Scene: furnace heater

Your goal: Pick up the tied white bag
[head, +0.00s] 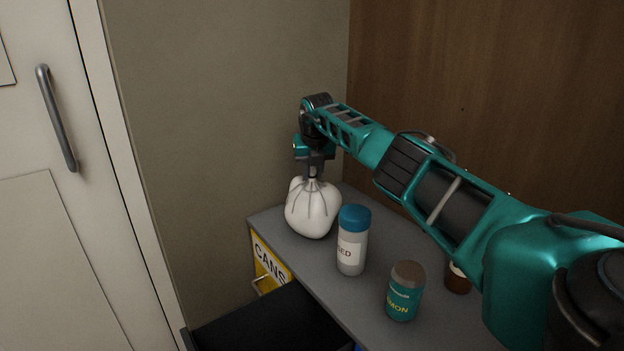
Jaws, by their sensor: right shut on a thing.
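The tied white bag (312,212) is round, with gathered folds running up to a narrow neck. It is at the far left corner of the grey counter top (382,246). My right gripper (312,173) points down and is shut on the bag's neck. The bag's underside is at or very near the counter; I cannot tell whether it touches. My left gripper is not in view.
A white jar with a blue lid (352,240) stands just right of the bag. A teal jar with a brown lid (404,291) and a brown bottle (458,278) stand nearer. A yellow CANS bin (268,262) is below the counter edge. Walls close in behind.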

